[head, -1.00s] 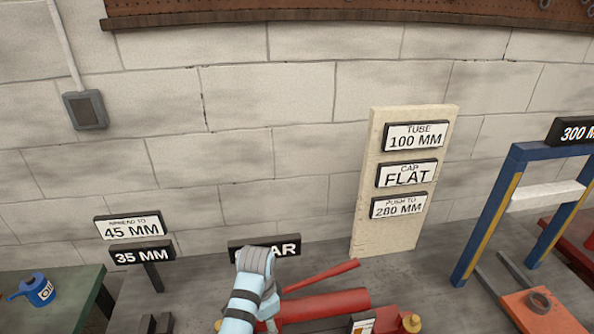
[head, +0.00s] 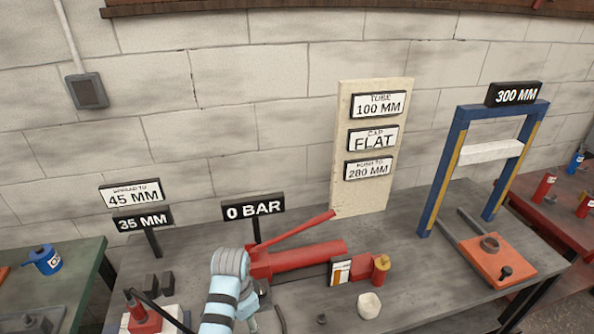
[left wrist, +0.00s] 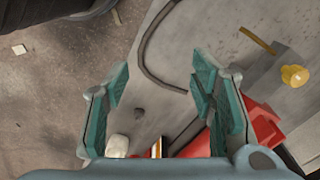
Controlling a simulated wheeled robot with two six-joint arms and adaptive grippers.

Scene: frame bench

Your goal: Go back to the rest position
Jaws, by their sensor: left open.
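My left arm (head: 222,292) comes up from the bottom of the head view, in front of the red hand pump (head: 300,255); its gripper is mostly hidden there. In the left wrist view my left gripper (left wrist: 160,80) is open, with nothing between its teal fingers. The grey bench top lies beyond the fingers. The red pump body (left wrist: 265,125) shows beside and behind the right-hand finger. My right gripper is in neither view.
A white cup (head: 369,305) and a small dark part (head: 322,319) stand in front of the pump. A blue press frame (head: 440,180) stands at right, reading 300 MM. The gauge sign (head: 253,207) reads 0 BAR. A red tool (head: 142,318) sits at lower left.

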